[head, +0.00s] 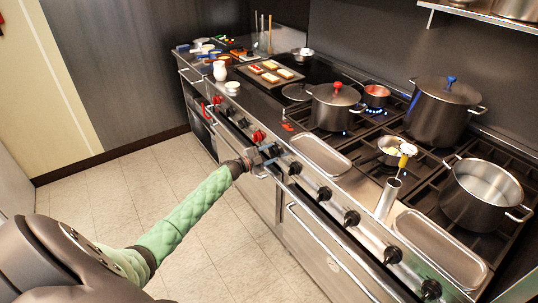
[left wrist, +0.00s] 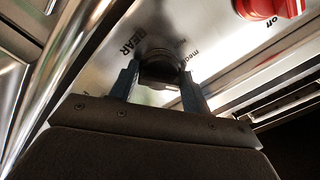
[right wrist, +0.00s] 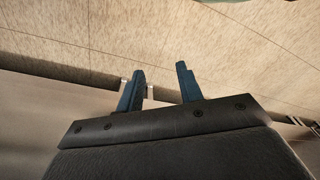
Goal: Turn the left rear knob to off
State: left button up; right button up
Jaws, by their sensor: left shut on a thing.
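A black knob (left wrist: 160,62) on the steel control panel has the lettering "REAR" beside it in the left wrist view. My left gripper (left wrist: 163,82) is shut on this knob, with a finger on each side. Its pointer is hidden, so I cannot tell its setting. In the head view my left gripper (head: 265,156) is at the stove's front panel and covers most of the knob. A red knob (left wrist: 270,8) marked "off" is at the upper right of the left wrist view. My right gripper (right wrist: 160,88) is open and empty, with tiled floor beyond it.
More black knobs (head: 324,193) line the panel, and a red knob (head: 258,136) is just beyond my left gripper. A lidded pot (head: 335,105), a small red-filled pan (head: 376,92) over blue flame and an open pot (head: 485,192) stand on the burners. An oven handle (head: 310,232) runs below.

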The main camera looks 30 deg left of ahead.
pick_arm(q)
jog(key=shift+f, duration=0.1)
jog(key=m+b, duration=0.3)
jog(key=b, duration=0.1)
jog(key=shift+f+m, duration=0.15)
jog(key=shift+m, duration=0.15)
jog(key=shift+c, duration=0.2)
jog(key=shift+r+m+b, duration=0.25)
jog(key=shift+m+b, duration=1.25)
jog(key=shift+m, duration=0.3)
pick_arm(e)
notch_tip(320, 180, up, 28)
jog(key=w+a, duration=0.1)
jog(key=a, duration=0.1)
jog(key=shift+w+f, duration=0.15)
pick_arm(q)
jog(key=o, duration=1)
